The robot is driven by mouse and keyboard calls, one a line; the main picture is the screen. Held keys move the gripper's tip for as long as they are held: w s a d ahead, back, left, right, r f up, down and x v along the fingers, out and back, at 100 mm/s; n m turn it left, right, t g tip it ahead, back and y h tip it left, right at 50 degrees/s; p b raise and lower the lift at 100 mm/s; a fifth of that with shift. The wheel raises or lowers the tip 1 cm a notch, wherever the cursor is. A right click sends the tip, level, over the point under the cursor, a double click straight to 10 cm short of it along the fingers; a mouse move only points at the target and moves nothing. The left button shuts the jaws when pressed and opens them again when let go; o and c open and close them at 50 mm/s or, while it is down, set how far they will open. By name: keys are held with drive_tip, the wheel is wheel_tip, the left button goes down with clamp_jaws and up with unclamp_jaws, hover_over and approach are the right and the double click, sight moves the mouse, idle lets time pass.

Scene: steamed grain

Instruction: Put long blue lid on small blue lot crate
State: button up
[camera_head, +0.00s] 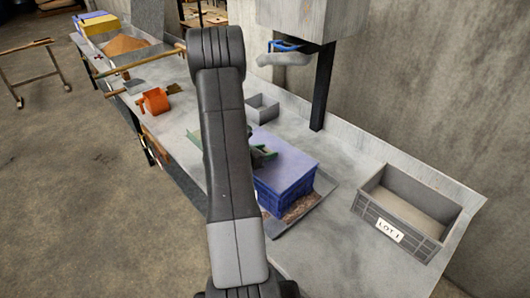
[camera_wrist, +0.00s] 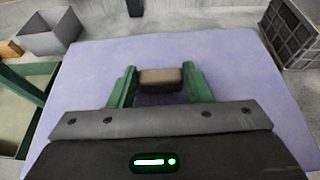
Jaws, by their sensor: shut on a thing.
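The long blue lid (camera_head: 292,162) lies flat over the small blue lot crate (camera_head: 284,196) in the head view. I cannot tell whether it is fully seated on the rim. In the wrist view the lid (camera_wrist: 225,60) fills most of the picture and hides the crate. My gripper (camera_wrist: 160,82) has its green fingers shut on the lid's brown handle (camera_wrist: 161,77). In the head view my gripper (camera_head: 262,154) is at the lid's left part, partly hidden by my arm.
The crate stands on a metal tray (camera_head: 322,190) with grain. A grey LOT 1 crate (camera_head: 424,242) stands to the right, and a small grey bin (camera_head: 265,112) behind. A dark post (camera_head: 322,90) rises behind the lid.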

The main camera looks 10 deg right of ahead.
drive_tip(key=shift+f+b, duration=0.65)
drive_tip(key=shift+b, duration=0.3)
idle(0.9)
drive_tip(key=o, duration=1.3)
drive_tip(key=shift+o, duration=0.2)
drive_tip(key=b+v, duration=0.1)
drive_tip(key=v, duration=1.3)
drive_tip(key=shift+b, duration=0.35)
drive_tip(key=shift+d+f, duration=0.1)
drive_tip(key=shift+d, duration=0.1)
drive_tip(key=p+x, duration=0.1)
drive_tip(key=x, duration=1.2)
drive_tip(key=shift+w+d+f+p, duration=0.1)
drive_tip(key=shift+w+d+p, duration=0.15)
drive_tip(key=shift+p, duration=0.1)
drive_tip(key=shift+a, duration=0.1)
drive_tip(key=shift+s, duration=0.1)
